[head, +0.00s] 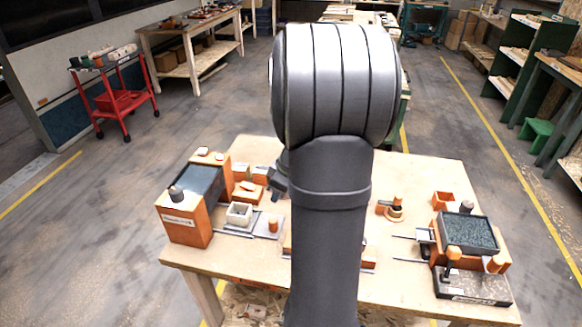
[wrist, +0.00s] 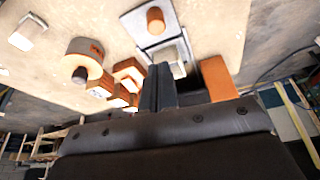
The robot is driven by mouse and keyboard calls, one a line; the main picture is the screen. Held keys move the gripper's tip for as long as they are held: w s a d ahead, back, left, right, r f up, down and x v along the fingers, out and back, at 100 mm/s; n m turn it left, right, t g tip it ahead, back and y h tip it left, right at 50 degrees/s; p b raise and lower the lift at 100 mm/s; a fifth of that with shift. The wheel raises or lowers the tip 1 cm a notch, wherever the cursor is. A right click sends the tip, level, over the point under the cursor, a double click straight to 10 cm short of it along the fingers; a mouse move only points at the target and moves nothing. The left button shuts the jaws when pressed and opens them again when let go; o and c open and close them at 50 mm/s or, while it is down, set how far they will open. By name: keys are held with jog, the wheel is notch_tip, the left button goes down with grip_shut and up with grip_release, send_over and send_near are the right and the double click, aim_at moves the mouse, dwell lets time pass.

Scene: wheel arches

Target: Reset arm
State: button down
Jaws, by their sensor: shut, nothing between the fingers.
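My gripper shows in the wrist view (wrist: 159,72) with its two dark fingers together and nothing between them. In the head view my dark arm stands in front of the middle of the wooden table (head: 415,170) and hides part of it. A dark part of my wrist pokes out left of the arm, over the table. In the wrist view the fingertips appear close to a pale square block (wrist: 168,55); I cannot tell whether they touch it.
An orange machine with a dark top (head: 183,222) stands at the table's left. Another dark-topped machine (head: 470,232) stands at the right. A pale box (head: 239,213) and a small orange cylinder (head: 272,225) lie left of my arm. The table's back right is clear.

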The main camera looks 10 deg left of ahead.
aim_at(270, 219)
jog(key=shift+f, duration=0.1)
jog(key=shift+x, duration=4)
jog(key=c, duration=2.1)
grip_release()
